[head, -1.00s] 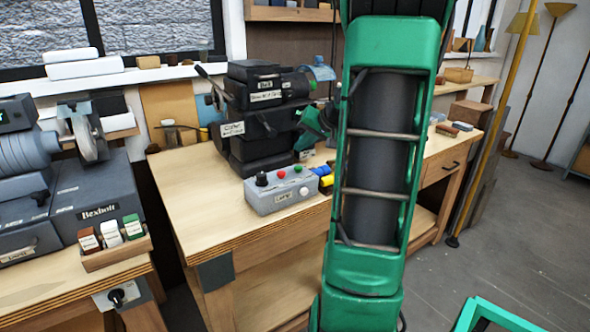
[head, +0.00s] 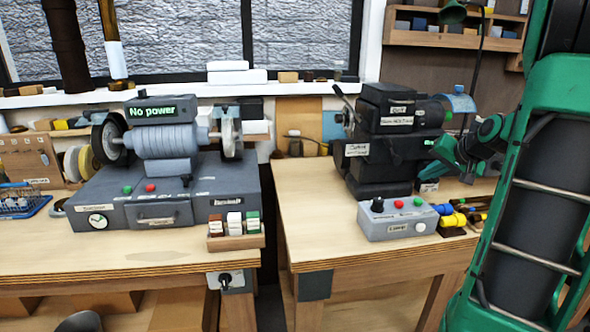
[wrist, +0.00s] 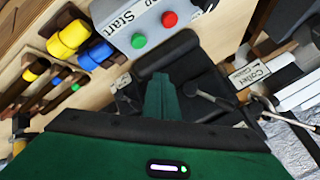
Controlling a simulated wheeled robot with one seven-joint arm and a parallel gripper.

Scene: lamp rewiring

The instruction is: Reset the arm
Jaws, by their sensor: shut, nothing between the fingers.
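My arm is green with a dark core and fills the right side of the head view. My gripper (head: 438,150) is green and stands in front of the dark lathe-like machine (head: 385,140), over the back of the right bench. In the wrist view its fingers (wrist: 163,98) point at the machine's black parts, pressed together with nothing between them. The grey control box (head: 397,221) with a black knob and red and green buttons sits below and in front of the gripper. Whether the gripper touches the machine, I cannot tell.
Yellow and blue handled tools (head: 452,220) lie right of the control box. On the left bench (head: 120,258) stands a grey buffing machine (head: 165,150) reading "No power", with a small wooden rack (head: 236,243) at its corner. A narrow gap separates the benches. The right bench's front left is clear.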

